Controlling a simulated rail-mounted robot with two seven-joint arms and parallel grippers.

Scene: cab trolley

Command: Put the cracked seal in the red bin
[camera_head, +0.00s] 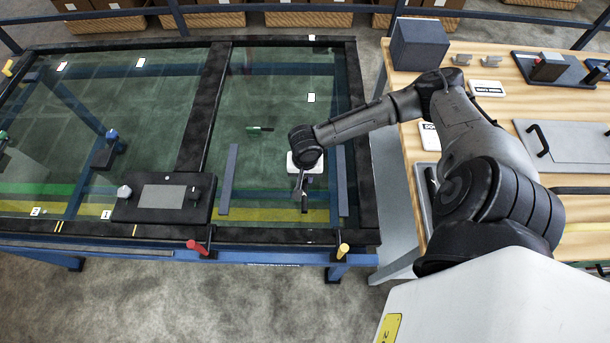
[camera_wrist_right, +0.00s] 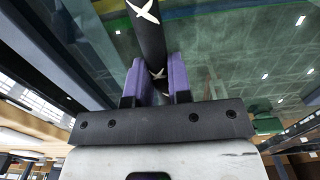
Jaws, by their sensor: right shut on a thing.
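My right gripper (camera_head: 303,183) is over the right glass pane, near its front side. In the right wrist view its two purple fingers (camera_wrist_right: 161,82) are shut on a dark strip with white crack-like marks, the cracked seal (camera_wrist_right: 151,42). The seal extends away from the fingers toward the top of that view. In the head view only a short dark piece of the seal (camera_head: 304,201) shows below the gripper; the hand and wrist hide the rest. I see no red bin in either view. My left gripper is not in view.
Two grey-blue bars (camera_head: 229,180) (camera_head: 342,180) flank the gripper over the glass. A green-handled tool (camera_head: 259,129) lies behind it. A black device with a grey panel (camera_head: 163,197) and a red knob (camera_head: 197,247) are to the left. A wooden bench (camera_head: 500,62) stands right.

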